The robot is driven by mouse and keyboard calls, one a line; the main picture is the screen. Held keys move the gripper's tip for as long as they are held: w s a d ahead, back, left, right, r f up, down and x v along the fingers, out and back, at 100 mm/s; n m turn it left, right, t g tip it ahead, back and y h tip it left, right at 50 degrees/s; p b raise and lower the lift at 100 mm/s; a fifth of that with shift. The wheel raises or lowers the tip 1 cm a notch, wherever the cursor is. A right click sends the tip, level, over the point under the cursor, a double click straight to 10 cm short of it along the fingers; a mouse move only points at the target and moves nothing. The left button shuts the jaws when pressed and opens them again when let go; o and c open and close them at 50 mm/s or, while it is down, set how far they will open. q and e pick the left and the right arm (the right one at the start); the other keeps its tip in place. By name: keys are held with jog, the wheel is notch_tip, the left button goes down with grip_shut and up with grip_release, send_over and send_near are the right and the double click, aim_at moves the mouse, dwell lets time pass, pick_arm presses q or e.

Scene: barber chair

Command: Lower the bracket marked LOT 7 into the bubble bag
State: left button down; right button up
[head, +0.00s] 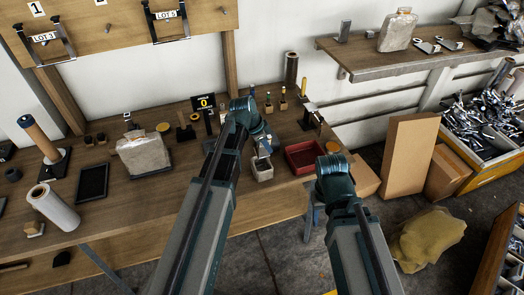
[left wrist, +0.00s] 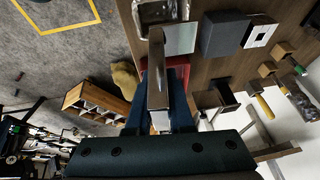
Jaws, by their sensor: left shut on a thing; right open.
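My left gripper (head: 263,146) is over the workbench, shut on a narrow grey metal piece (left wrist: 157,65) that looks like a bracket. Its LOT mark is not readable. A small pale open holder (head: 261,170) stands just below the gripper. In the left wrist view an open-topped container (left wrist: 158,12) with clear, shiny material lies past the piece's far end; I cannot tell whether they touch.
A red tray (head: 304,157) lies between my arms. Brackets labelled LOT 3 (head: 43,42) and LOT 5 (head: 166,24) hang on the board. Cardboard boxes (head: 408,155) stand right.

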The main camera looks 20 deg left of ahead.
pick_arm(q)
jog(key=shift+f, duration=0.25)
jog(key=b, duration=1)
send_near(270, 167)
jog(key=x, duration=0.5)
jog(key=shift+s+d+f, duration=0.1)
jog(key=shift+d, duration=0.05)
jog(key=shift+f, duration=0.25)
jog(key=shift+s+f+b, duration=0.2)
jog(key=shift+f+b, duration=0.05)
jog(key=shift+b, duration=0.2)
jog(key=shift+w+f, duration=0.3)
jog(key=shift+f, duration=0.05)
jog(key=shift+s+r, duration=0.1)
jog(key=shift+r, duration=0.05)
jog(key=c, duration=0.7)
grip_release()
